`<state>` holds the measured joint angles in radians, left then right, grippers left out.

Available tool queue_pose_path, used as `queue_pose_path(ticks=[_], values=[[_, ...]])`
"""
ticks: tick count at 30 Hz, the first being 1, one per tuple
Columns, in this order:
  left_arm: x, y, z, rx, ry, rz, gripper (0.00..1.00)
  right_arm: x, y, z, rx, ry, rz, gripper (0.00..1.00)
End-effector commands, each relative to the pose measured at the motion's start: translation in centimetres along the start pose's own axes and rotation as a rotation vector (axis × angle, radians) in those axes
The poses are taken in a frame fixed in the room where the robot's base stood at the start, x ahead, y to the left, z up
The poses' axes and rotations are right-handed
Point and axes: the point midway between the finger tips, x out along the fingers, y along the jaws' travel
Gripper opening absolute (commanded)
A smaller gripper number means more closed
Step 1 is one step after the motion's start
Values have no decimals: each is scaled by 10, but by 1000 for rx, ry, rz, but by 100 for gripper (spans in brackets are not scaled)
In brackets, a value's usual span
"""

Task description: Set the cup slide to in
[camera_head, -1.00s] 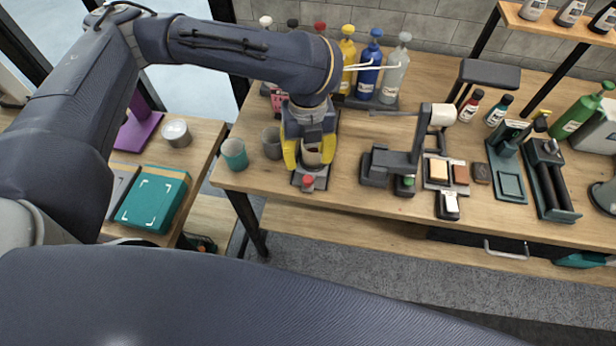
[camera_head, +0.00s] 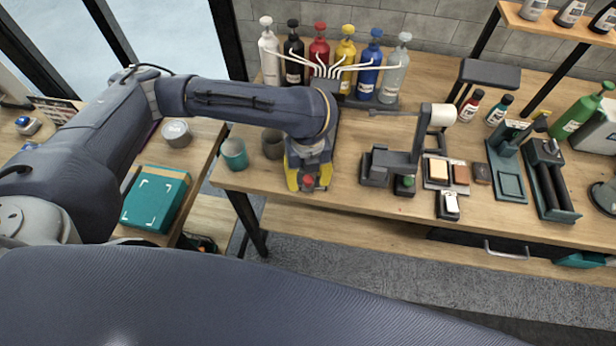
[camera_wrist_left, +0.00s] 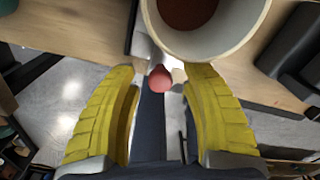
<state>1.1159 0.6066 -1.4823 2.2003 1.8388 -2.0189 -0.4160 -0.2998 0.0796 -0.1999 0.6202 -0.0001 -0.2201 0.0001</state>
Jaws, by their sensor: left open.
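The cup slide shows mostly as its red knob (camera_head: 308,182) near the front edge of the workbench. The rest of the slide is hidden under my left arm and gripper in the head view. My left gripper (camera_head: 309,186) is over the front end of the slide, its yellow fingers apart on either side of the knob. In the left wrist view the red knob (camera_wrist_left: 160,79) lies between the open fingers, with a visible gap to each. A pale cup (camera_wrist_left: 215,38) with brown contents is just beyond the knob there. My right gripper is not in view.
A teal cup (camera_head: 234,153) and a dark grey cup (camera_head: 272,144) stand left of the gripper. A dark stand with a white roll (camera_head: 442,115) is on the right. Several colored bottles (camera_head: 320,50) with pale tubes stand behind. The bench's front edge is close.

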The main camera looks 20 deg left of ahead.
Motion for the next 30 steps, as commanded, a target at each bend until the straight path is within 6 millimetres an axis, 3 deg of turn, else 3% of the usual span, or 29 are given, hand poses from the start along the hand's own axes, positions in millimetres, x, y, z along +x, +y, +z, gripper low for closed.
queue_pose_path(ticks=[10,22,30], values=[[1,0,0,0,-1,0,48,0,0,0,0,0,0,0],[1,0,0,0,0,0,2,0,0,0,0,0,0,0],[1,0,0,0,-1,0,0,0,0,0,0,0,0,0]])
